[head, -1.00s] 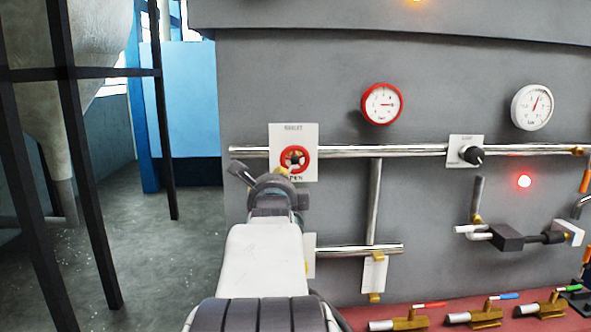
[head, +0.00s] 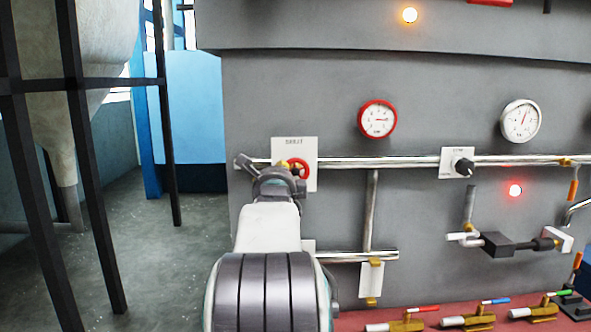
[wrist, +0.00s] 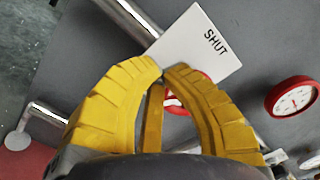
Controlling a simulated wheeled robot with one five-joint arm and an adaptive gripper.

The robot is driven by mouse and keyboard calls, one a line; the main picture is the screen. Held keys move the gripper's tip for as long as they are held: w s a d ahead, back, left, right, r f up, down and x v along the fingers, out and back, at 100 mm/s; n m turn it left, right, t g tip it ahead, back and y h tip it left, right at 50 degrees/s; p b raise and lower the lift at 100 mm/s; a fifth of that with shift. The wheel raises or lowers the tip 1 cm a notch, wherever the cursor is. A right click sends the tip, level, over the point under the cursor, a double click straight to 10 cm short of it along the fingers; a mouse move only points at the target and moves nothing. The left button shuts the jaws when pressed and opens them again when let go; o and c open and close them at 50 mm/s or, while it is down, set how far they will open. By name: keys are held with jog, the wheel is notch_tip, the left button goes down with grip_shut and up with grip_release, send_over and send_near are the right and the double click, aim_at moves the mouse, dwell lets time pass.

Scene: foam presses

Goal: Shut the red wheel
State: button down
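The red wheel (head: 301,167) is on a white plate (head: 309,148) on the grey wall panel, with lettering above it. In the wrist view the plate (wrist: 193,50) reads SHUT, and only small parts of the red wheel (wrist: 174,104) show behind the yellow fingers. My gripper (head: 284,172) is in front of the wheel's left side in the head view. In the wrist view my gripper (wrist: 163,70) has its two fingertips almost together, with the wheel beyond them. I see nothing clearly held between them; whether they touch the wheel is hidden.
A horizontal pipe (head: 400,162) runs behind the plate. A red-rimmed gauge (head: 377,119), a white gauge (head: 520,121) and a black knob (head: 463,167) are to the right. Coloured-handled valves (head: 468,318) line the red ledge below. Open floor (head: 150,270) lies to the left.

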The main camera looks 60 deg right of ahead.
jog(key=shift+w+d+r, duration=0.1)
jog(key=shift+w+d, duration=0.25)
jog(key=shift+d, duration=0.15)
jog(key=b+v, duration=0.3)
jog(key=v, duration=0.2)
jog(key=shift+s+a+b, duration=0.2)
jog(key=shift+a+b, duration=0.05)
jog(key=shift+b, duration=0.05)
dwell(0.4)
jog(key=p, duration=0.3)
jog(key=shift+s+a+r, duration=0.15)
jog(key=shift+a, duration=0.15)
